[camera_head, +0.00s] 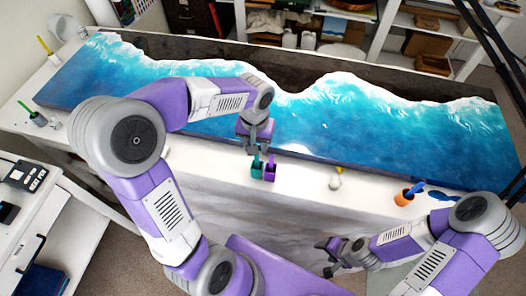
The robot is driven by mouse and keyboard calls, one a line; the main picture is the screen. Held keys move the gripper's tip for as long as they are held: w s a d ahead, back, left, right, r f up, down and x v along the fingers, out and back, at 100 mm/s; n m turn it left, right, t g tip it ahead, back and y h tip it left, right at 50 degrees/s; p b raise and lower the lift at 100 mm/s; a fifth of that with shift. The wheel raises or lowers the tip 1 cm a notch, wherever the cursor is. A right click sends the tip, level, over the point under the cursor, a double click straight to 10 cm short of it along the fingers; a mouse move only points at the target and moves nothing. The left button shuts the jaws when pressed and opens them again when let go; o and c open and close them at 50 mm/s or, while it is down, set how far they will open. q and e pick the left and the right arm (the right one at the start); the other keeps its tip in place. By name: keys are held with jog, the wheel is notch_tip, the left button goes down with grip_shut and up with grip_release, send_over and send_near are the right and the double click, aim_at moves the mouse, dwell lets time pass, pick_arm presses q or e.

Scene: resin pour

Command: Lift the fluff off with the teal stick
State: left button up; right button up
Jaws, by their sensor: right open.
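The resin panel (345,129), blue with white wave crests, lies along the white table. A tiny pale speck (325,125) on its blue area may be the fluff; it is too small to be sure. A small teal item (256,169) stands at the table's front edge, and I cannot tell stick from holder there. My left gripper (257,150) points down right above or at the teal item; its fingers are too small to tell whether they hold anything. My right gripper (326,254) is open and empty in front of the table, low and away from the panel.
A purple holder (270,173) stands right beside the teal item. A white pot with a yellow stick (335,182) and an orange cup (404,198) with a blue tool are farther right along the front edge. A grey cup (38,119) stands at the left.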

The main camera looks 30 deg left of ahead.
aim_at(257, 158)
pick_arm(q)
jog(key=f, duration=0.5)
jog(key=f+b, duration=0.1)
jog(key=f, duration=0.1)
jog(key=shift+w+f, duration=0.25)
jog(key=shift+f, duration=0.1)
jog(key=shift+s, duration=0.1)
jog(key=shift+c, duration=0.3)
grip_shut()
